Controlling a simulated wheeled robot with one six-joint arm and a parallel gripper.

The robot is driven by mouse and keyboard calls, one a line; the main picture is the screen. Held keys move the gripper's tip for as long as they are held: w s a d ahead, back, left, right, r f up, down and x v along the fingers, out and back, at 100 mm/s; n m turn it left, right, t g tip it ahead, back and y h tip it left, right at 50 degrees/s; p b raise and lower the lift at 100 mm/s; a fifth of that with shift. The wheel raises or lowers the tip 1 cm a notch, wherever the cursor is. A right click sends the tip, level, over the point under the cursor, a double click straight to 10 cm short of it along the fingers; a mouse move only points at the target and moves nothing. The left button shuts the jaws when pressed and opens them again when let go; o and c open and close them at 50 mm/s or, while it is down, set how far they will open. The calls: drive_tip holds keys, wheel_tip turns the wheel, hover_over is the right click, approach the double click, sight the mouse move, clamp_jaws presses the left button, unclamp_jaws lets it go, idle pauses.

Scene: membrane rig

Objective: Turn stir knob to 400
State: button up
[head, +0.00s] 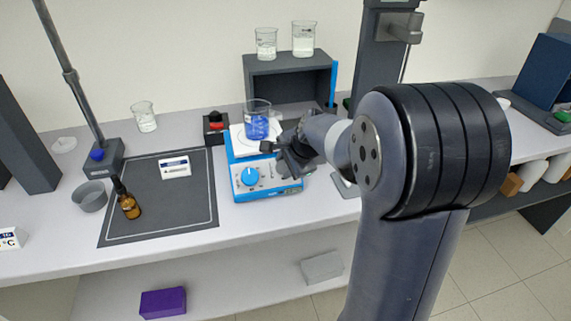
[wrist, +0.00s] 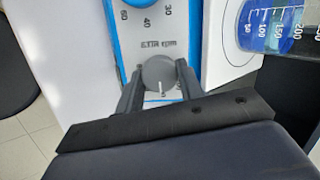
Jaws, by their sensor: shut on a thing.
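The blue and white stirrer hotplate (head: 240,195) stands on the bench with a beaker of blue liquid (head: 257,125) on its plate. Its blue knob (head: 250,176) faces front. The grey stir knob (wrist: 158,71) sits under the "STIR rpm" label in the wrist view. My gripper (head: 283,163) reaches the right part of the front panel. In the wrist view my gripper (wrist: 160,78) is shut on the stir knob, one finger on each side. The knob's white mark points down in that picture. The scale numbers around the stir knob are mostly hidden by my fingers.
A dark mat (head: 160,205) with a brown bottle (head: 127,204) lies left of the hotplate. A dark grey shelf (head: 290,70) with two beakers on top stands behind. A small black and red device (head: 214,128) is close to the hotplate's left.

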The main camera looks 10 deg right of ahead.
idle(0.4)
drive_tip(key=o, duration=1)
drive_tip(key=v, duration=1)
drive_tip(key=shift+s+r, duration=0.15)
drive_tip(key=shift+r, duration=0.2)
drive_tip(key=shift+f, duration=0.1)
drive_tip(key=x, duration=1)
drive_tip(key=shift+w+f, duration=0.2)
drive_tip(key=shift+f, duration=0.1)
drive_tip(key=shift+r, duration=0.1)
